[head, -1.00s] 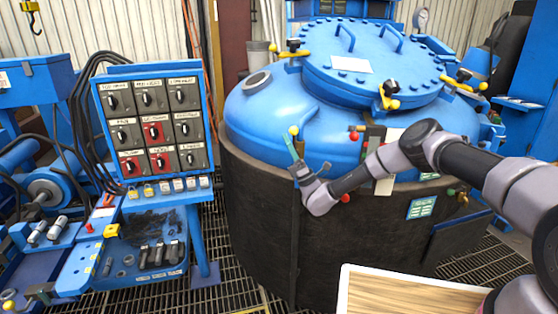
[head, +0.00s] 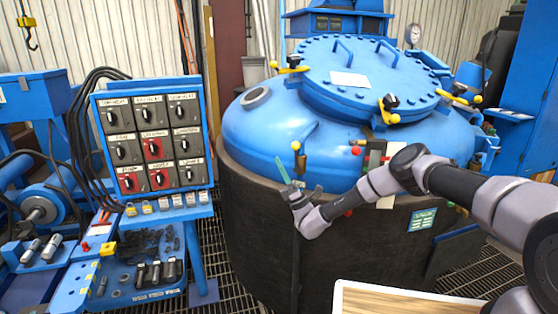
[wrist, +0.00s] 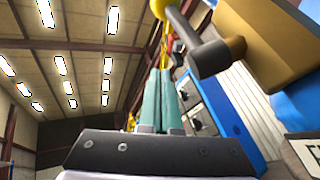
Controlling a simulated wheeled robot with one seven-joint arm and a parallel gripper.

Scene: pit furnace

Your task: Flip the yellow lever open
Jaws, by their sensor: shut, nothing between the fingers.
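The yellow lever (head: 296,147) is a yellow ball on a short handle, standing upright at the front left of the blue vessel's side. My gripper (head: 281,164) has teal fingers pressed together, pointing up, just left of and below the ball in the head view. In the wrist view the shut fingers (wrist: 160,75) are empty. There the yellow ball (wrist: 160,8) is at the top edge, with a dark bar (wrist: 207,55) leading to a tan block (wrist: 270,38) at right. I cannot tell whether the fingers touch the lever.
The round blue lid (head: 370,75) has several yellow-ended clamps (head: 390,108) around it. A red knob (head: 356,150) sits right of the lever. A control panel (head: 152,135) with dials stands to the left. A wooden board (head: 410,302) is in the foreground.

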